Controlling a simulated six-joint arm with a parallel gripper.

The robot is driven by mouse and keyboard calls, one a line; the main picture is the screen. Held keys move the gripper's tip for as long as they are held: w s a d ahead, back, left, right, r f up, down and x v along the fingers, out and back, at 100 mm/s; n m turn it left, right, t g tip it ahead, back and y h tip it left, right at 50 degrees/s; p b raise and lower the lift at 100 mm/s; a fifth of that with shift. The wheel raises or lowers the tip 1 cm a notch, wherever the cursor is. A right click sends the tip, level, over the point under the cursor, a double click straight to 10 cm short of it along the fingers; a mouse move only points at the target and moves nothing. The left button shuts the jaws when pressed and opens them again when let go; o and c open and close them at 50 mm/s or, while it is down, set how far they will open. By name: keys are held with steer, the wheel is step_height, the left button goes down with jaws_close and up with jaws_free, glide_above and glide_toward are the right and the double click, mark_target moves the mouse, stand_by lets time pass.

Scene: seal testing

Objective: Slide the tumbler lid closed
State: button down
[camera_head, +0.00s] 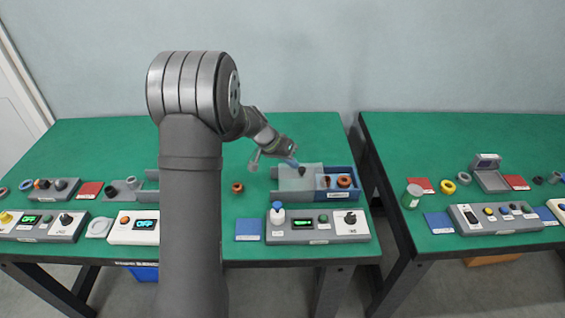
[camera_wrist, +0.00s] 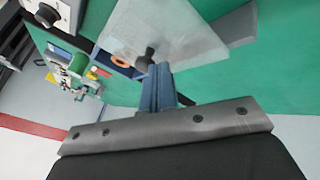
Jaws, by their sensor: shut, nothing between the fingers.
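The tumbler lid (camera_head: 291,184) is a pale translucent plate with a small dark knob (camera_head: 302,171). It lies left of the blue box (camera_head: 354,172), whose right part is uncovered and shows an orange ring (camera_head: 344,181) inside. In the wrist view the lid (camera_wrist: 180,35) and its black knob (camera_wrist: 148,52) are just beyond my fingertips. The fingers also show in the wrist view (camera_wrist: 160,72). I cannot tell whether they touch the knob.
A grey block (camera_head: 275,172) borders the lid's left end. A loose brown ring (camera_head: 237,188) lies on the green table to the left. A gap separates the second table (camera_head: 460,135).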

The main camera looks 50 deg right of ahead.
glide_above(313, 169)
steer(key=s+d, duration=0.2)
steer(key=s, duration=0.3)
steer(key=shift+w, duration=0.15)
steer(key=w, duration=0.1)
steer(key=w+a+r, duration=0.1)
steer(key=w, duration=0.1)
steer(key=w+a, duration=0.1)
steer(key=shift+w+r, duration=0.3)
steer(key=v, duration=0.9)
steer(key=shift+s, duration=0.1)
